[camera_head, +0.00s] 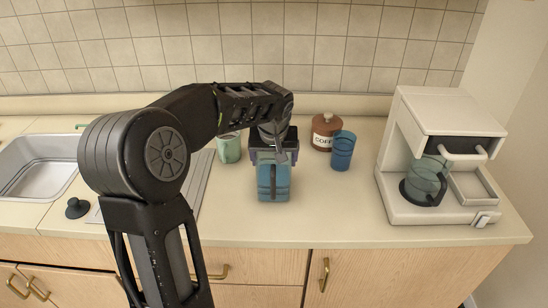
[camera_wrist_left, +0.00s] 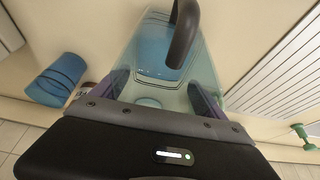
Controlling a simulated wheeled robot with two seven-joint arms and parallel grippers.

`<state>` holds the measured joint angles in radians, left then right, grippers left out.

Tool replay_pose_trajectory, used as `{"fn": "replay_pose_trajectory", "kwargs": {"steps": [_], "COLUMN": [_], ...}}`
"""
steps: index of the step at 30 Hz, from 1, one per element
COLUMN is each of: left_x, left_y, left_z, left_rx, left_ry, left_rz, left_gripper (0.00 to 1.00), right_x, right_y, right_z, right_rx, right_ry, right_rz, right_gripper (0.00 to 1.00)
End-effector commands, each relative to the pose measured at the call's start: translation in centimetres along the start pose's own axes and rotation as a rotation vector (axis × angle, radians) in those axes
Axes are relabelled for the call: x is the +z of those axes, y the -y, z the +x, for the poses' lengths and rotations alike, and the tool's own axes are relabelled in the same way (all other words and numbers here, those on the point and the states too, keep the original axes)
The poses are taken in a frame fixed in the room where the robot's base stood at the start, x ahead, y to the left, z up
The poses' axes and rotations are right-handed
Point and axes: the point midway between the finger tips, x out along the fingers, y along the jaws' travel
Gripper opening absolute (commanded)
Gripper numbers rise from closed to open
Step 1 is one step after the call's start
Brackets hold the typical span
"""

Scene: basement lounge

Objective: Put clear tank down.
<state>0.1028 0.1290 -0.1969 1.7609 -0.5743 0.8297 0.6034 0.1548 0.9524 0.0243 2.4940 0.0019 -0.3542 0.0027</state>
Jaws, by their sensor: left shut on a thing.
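The clear tank (camera_head: 273,183) is a see-through container with blue water in it and a dark handle on its front. It is upright over the front middle of the counter (camera_head: 330,215). I cannot tell whether its base touches the countertop. My left gripper (camera_head: 273,156) is above it, shut on its upper part from both sides. In the left wrist view the tank (camera_wrist_left: 150,60) lies between the fingers of my left gripper (camera_wrist_left: 160,92), with its dark curved handle at the top. My right gripper is not in view.
A white coffee maker (camera_head: 430,125) with a glass pot (camera_head: 427,178) stands at right. A blue cup (camera_head: 343,150) and a brown coffee jar (camera_head: 325,128) stand behind right of the tank. A green mug (camera_head: 229,148) is behind left. A sink (camera_head: 40,165) is at far left. The counter right of the tank is clear.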

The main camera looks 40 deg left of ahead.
Motion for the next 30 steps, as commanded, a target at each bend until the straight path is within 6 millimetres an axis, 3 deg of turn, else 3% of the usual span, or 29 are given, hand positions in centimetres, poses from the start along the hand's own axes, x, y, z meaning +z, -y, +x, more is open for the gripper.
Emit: {"fn": "replay_pose_trajectory", "kwargs": {"steps": [5,6,11,23,30], "left_x": [0.1,0.1,0.1,-0.1,-0.1], "left_y": [0.0,0.0,0.0,0.0,-0.1], "left_z": [0.4,0.3,0.3,-0.4,-4.0], "left_rx": [0.001,0.000,0.000,0.001,0.003], "left_ry": [-0.003,0.000,0.000,-0.002,-0.005], "left_rz": [0.000,0.000,0.001,0.001,0.000], "left_gripper": [0.13,0.87,1.00,1.00,1.00], "right_x": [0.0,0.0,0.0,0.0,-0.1], "right_y": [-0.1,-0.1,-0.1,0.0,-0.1], "right_z": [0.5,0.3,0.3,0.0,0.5], "right_rx": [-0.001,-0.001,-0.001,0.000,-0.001], "right_ry": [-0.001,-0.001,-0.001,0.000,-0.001], "right_rz": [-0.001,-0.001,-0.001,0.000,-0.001], "right_gripper": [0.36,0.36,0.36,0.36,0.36]}}
